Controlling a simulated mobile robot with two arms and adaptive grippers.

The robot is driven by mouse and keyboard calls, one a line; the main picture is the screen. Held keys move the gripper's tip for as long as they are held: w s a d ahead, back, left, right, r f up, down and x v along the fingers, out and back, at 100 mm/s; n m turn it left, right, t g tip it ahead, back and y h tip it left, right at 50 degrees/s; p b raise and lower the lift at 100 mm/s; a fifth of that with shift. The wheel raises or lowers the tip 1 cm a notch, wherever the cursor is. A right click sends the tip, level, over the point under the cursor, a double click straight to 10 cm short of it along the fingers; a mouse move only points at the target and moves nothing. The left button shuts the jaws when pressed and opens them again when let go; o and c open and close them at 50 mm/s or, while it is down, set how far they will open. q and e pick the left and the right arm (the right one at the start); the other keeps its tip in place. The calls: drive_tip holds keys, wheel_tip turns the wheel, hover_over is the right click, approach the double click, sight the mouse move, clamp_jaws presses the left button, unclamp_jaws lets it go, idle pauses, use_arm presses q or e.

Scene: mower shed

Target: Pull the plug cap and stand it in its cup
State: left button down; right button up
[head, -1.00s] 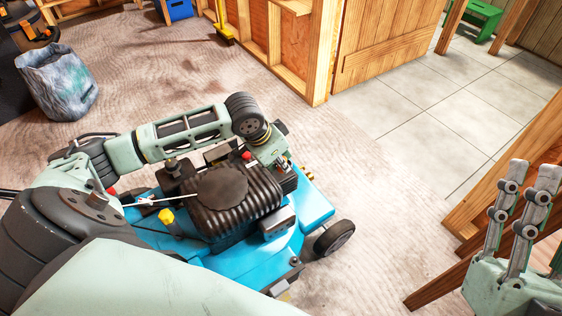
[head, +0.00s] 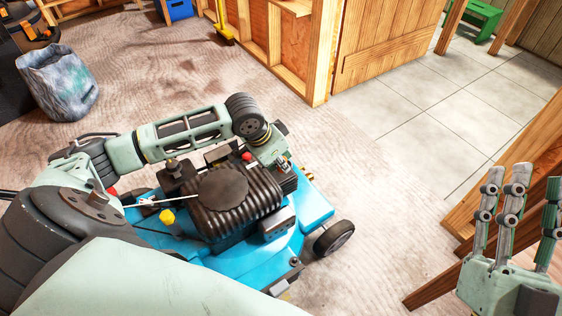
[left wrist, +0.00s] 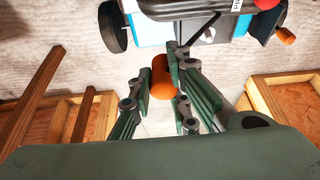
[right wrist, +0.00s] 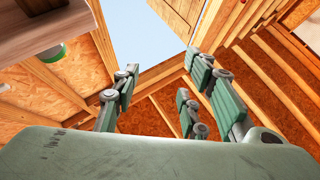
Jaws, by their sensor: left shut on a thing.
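My left gripper (head: 288,166) is at the far right side of the mower engine (head: 235,205), with its fingers mostly hidden behind its own wrist in the head view. In the left wrist view, its fingers (left wrist: 170,82) are shut on a rounded orange piece, which looks like the plug cap (left wrist: 160,72). A dark line, perhaps its lead, runs from near the fingers toward the mower. My right gripper (head: 523,185) is raised at the right of the head view, fingers spread and empty; they also show in the right wrist view (right wrist: 165,90). I cannot make out a cup.
The blue mower deck (head: 315,205) and its wheel (head: 334,238) lie just below my left gripper. Wooden beams (head: 465,265) stand close to my right gripper. A grey bag (head: 58,85) sits at far left. Bare floor lies between mower and beams.

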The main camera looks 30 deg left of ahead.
use_arm(q)
drive_tip(key=shift+r+p, duration=0.25)
drive_tip(key=shift+p, duration=0.15)
use_arm(e)
drive_tip(key=shift+w+f+g+h, duration=0.1)
drive_tip(key=shift+w+f+g, duration=0.25)
drive_tip(key=shift+f, duration=0.2)
drive_tip(key=shift+w+f+g+h, duration=0.1)
drive_tip(key=shift+w+f+g, duration=0.2)
drive_tip(key=shift+f+g, duration=0.25)
drive_tip(key=shift+w+f+g+h, duration=0.1)
drive_tip(key=shift+w+f+g, duration=0.2)
drive_tip(key=shift+f, duration=0.3)
